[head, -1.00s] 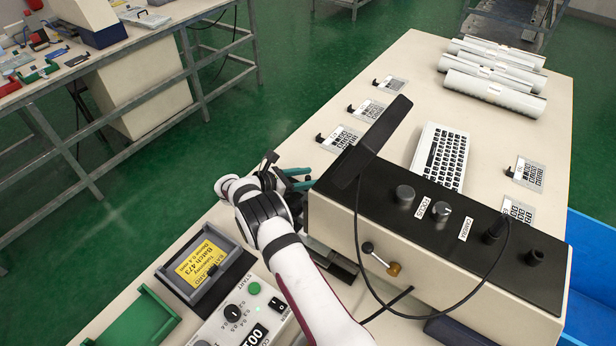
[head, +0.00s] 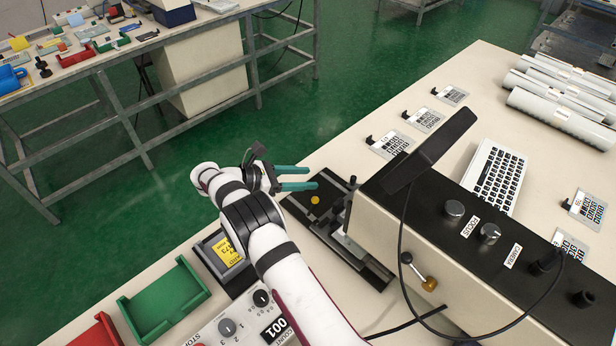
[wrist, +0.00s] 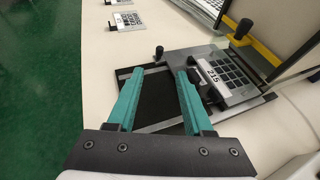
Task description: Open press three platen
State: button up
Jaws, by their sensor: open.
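My gripper (head: 303,178) has teal fingers spread apart with nothing between them; it also shows in the wrist view (wrist: 158,82). In the head view it hovers at the upper left of a black press base (head: 325,222) with a yellow dot on it. In the wrist view the fingers are over a black flat bed (wrist: 160,98) with metal rails. To the right, a grey plate with dark keypad squares (wrist: 235,75) and a label reading roughly "215" sits tilted. A black knob (wrist: 194,80) stands beside the right finger. I cannot tell for certain which part is the press three platen.
A beige machine (head: 400,250) with a black top adjoins the base on the right. A control box (head: 240,325), green tray (head: 165,305) and red tray (head: 100,335) lie at lower left. Several keypad cards and a keyboard (head: 495,178) lie behind.

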jog(key=shift+c, duration=1)
jog(key=shift+w+d+m+y, duration=0.15)
jog(key=shift+d+m+y, duration=0.2)
jog(key=shift+m, duration=0.55)
jog(key=shift+c, duration=1.2)
jog(key=m, duration=0.3)
jog(key=d+m+g+y, duration=0.1)
jog(key=m, duration=0.2)
jog(key=d+m+y, duration=0.1)
jog(key=m, duration=0.1)
jog(key=shift+w+r+m+g+y, duration=0.2)
jog(key=shift+w+m+g+y, duration=0.1)
jog(key=shift+w+m, duration=0.1)
grip_shut()
jog(key=s+d+r+m+g+y, duration=0.2)
jog(key=s+d+m+y, duration=0.15)
jog(key=m, duration=0.85)
jog(key=s+d+r+m+g+y, duration=0.1)
jog(key=s+d+m+g+y, duration=0.3)
jog(key=m, duration=0.8)
jog(key=m+t+y, duration=0.3)
jog(key=m+y, duration=0.1)
jog(key=m, duration=0.5)
send_over(326, 215)
jog(key=x, duration=0.2)
jog(key=d+x, duration=0.1)
jog(key=x, duration=0.2)
jog(key=shift+f, duration=0.45)
